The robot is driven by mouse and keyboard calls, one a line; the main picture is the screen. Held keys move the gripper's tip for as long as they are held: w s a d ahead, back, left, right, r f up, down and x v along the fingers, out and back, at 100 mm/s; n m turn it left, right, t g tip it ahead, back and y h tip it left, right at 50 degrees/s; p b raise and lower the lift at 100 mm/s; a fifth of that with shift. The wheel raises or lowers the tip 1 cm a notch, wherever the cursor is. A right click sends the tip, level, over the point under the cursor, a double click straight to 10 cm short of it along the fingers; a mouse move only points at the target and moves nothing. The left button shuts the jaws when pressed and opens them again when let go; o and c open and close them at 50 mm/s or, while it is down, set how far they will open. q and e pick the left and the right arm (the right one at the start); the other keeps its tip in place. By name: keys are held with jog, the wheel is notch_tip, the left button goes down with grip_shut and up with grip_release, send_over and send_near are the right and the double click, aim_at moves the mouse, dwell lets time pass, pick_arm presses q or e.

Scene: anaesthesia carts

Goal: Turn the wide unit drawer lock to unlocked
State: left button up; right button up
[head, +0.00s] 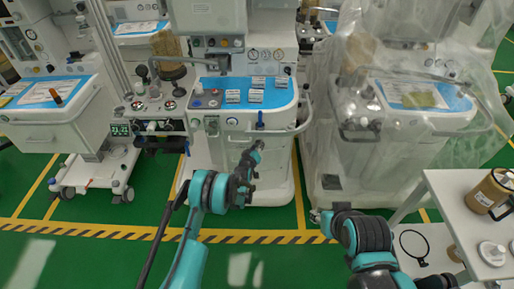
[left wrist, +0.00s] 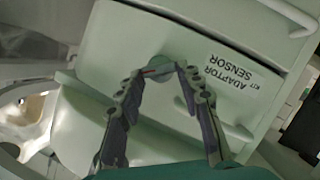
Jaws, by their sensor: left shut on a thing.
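The wide unit (head: 228,148) is the white cart with a blue top in the middle of the head view. In the left wrist view its pale drawer front (left wrist: 120,45) carries a label reading "ADAPTOR SENSOR KIT". The drawer lock (left wrist: 160,63) is a small round grey knob with a thin red mark, left of the label. My left gripper (left wrist: 168,72) has its fingertips on either side of the lock and is shut on it. In the head view my left gripper (head: 257,147) reaches the cart's front and hides the lock. My right gripper (head: 320,215) is small and unclear, apart from the carts.
A plastic-draped cart (head: 400,140) stands to the right of the wide unit, and another white cart (head: 45,125) to the left. A white side table (head: 445,205) with a brown jar (head: 488,192) is at the right. Green floor is clear in front.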

pick_arm(q)
jog(key=o, duration=1.2)
jog(key=shift+c, duration=0.2)
jog(key=shift+s, duration=0.1)
jog(key=v, duration=0.7)
